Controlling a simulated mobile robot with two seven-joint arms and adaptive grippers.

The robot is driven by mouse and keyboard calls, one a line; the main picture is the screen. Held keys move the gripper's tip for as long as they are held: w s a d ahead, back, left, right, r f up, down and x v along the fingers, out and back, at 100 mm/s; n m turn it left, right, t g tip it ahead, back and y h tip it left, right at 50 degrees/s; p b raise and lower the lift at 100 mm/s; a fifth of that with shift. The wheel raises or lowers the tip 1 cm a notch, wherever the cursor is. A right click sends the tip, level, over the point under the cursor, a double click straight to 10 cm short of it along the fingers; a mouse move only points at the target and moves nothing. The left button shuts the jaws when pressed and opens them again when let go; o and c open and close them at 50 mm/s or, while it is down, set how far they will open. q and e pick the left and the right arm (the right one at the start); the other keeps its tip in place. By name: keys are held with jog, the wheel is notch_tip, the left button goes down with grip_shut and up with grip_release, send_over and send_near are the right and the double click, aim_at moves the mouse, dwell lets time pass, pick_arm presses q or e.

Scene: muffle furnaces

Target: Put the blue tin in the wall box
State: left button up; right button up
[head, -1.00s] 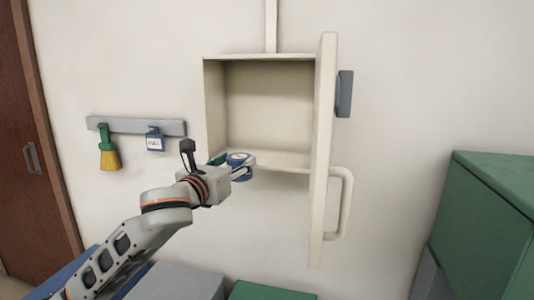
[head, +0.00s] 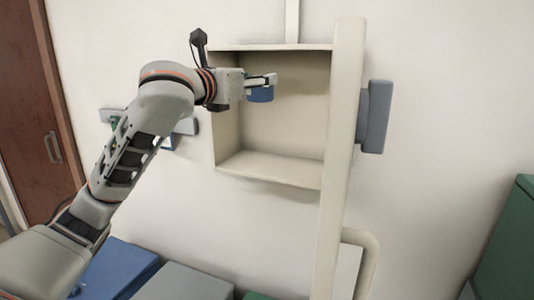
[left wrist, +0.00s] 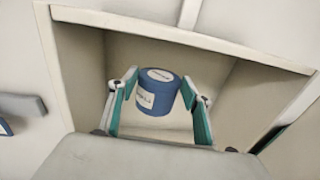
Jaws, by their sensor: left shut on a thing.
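The blue tin (head: 261,95) is held by my left gripper (head: 264,82), in front of the upper part of the wall box opening in the head view. In the left wrist view the tin (left wrist: 157,95), blue with white labels, sits between the two teal-padded fingers of my left gripper (left wrist: 158,98). The wall box (head: 272,166) is a cream, open-fronted box on the wall, and its inside looks empty apart from the tin in front of it. It fills much of the left wrist view (left wrist: 85,60). I cannot tell how far inside the tin is. My right gripper is not in view.
The box's cream door (head: 342,150) stands open at its right side, with a grey block (head: 376,116) beyond it. A hook rail (head: 112,113) is partly hidden behind my left arm. Blue (head: 118,268) and grey (head: 185,283) cabinets are below.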

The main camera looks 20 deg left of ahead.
pick_arm(q)
notch_tip(320, 180, down, 17)
jog(key=shift+s+f, duration=0.15)
dwell(0.5)
jog(key=o, duration=1.2)
jog(key=shift+f, duration=0.15)
jog(key=shift+c, duration=0.2)
